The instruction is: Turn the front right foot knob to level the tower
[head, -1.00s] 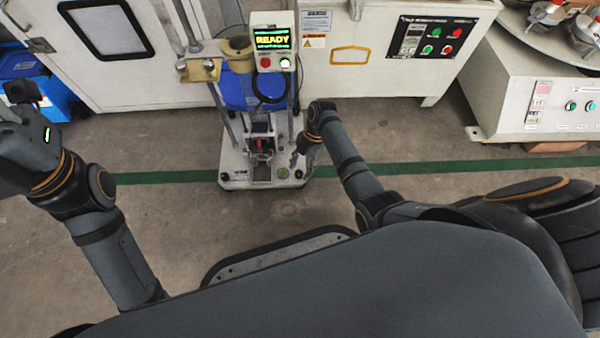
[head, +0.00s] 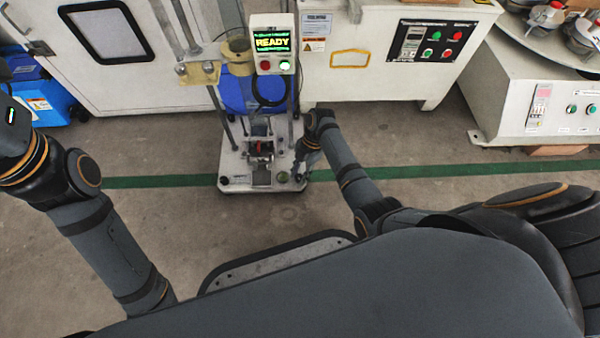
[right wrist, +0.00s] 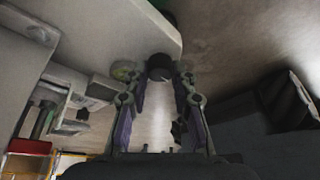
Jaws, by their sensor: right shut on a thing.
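The tower (head: 236,165) stands on a pale base plate, with a lit READY panel (head: 272,43) at its top. The front right foot knob (right wrist: 160,66) is small and dark, at the plate's corner in the right wrist view. My right gripper (right wrist: 160,76) is shut on this knob, one finger on each side. In the head view my right gripper (head: 301,172) reaches down at the plate's front right corner and mostly hides the knob. A round greenish bubble level (head: 283,177) sits beside that corner; its bubble is too small to read. My left gripper is out of view.
A white cabinet (head: 375,60) with a control panel stands behind the tower. A white machine (head: 500,95) is at the right, and a blue case (head: 45,100) at the far left. The floor in front of the base is clear, crossed by a green stripe (head: 140,181).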

